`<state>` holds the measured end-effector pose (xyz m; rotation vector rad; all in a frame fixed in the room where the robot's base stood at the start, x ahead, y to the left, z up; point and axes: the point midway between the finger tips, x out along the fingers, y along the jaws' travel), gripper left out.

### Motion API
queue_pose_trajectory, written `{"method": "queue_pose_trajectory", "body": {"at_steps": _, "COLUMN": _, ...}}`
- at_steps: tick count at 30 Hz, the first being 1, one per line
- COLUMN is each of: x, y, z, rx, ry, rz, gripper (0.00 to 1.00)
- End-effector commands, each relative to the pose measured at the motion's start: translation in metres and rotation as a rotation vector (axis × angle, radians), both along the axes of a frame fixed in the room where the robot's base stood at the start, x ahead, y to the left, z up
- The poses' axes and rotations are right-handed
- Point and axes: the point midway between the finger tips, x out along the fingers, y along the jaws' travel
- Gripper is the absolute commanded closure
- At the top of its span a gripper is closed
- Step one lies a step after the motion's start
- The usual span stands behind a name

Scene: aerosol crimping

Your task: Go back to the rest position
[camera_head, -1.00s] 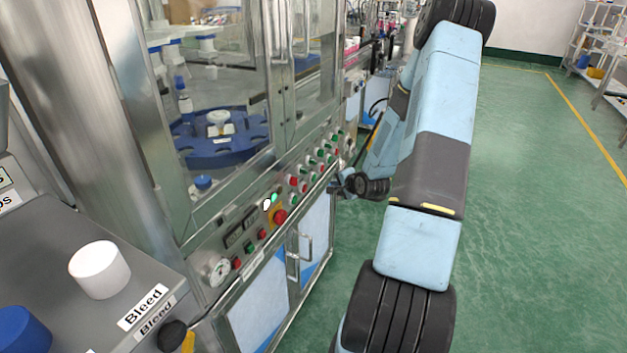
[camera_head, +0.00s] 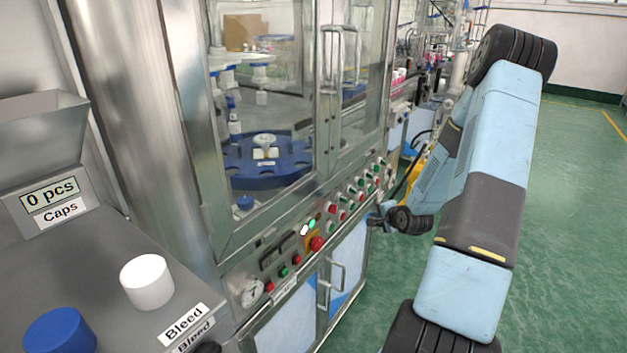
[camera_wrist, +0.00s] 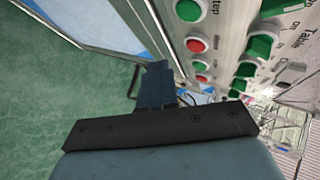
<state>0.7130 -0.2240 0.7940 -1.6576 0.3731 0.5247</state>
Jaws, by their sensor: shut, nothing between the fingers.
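My arm (camera_head: 487,200) reaches down the right side of the head view, beside the machine's front. My gripper (camera_head: 378,218) is at the right end of the machine's button panel (camera_head: 300,245), close in front of it. I cannot tell from here whether it touches. In the wrist view, the dark fingers of my gripper (camera_wrist: 156,82) are together with nothing between them. Green and red buttons (camera_wrist: 201,45) show just to the right of the fingers. Part of the gripper's far side is hidden in the head view.
A grey counter at the left holds a white cap (camera_head: 147,281) and a blue cap (camera_head: 60,332), with "Bleed" labels. Door handles (camera_head: 332,285) stick out below the panel. A blue rotary table (camera_head: 265,170) is behind glass. Open green floor (camera_head: 570,230) lies to the right.

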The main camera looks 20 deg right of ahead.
Motion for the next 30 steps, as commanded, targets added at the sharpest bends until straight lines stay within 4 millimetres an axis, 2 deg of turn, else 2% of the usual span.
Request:
{"method": "queue_pose_trajectory", "body": {"at_steps": 4, "x": 0.001, "y": 0.001, "z": 0.004, "rx": -0.016, "ry": 0.006, "rz": 0.008, "gripper": 1.00}}
{"method": "queue_pose_trajectory", "body": {"at_steps": 8, "x": 0.002, "y": 0.005, "z": 0.020, "rx": -0.086, "ry": 0.036, "rz": 0.042, "gripper": 1.00}}
{"method": "queue_pose_trajectory", "body": {"at_steps": 19, "x": -0.005, "y": 0.031, "z": 0.102, "rx": -0.409, "ry": 0.184, "rz": 0.200, "gripper": 1.00}}
{"method": "queue_pose_trajectory", "body": {"at_steps": 30, "x": -0.037, "y": 0.068, "z": 0.191, "rx": -0.666, "ry": 0.307, "rz": 0.340, "gripper": 1.00}}
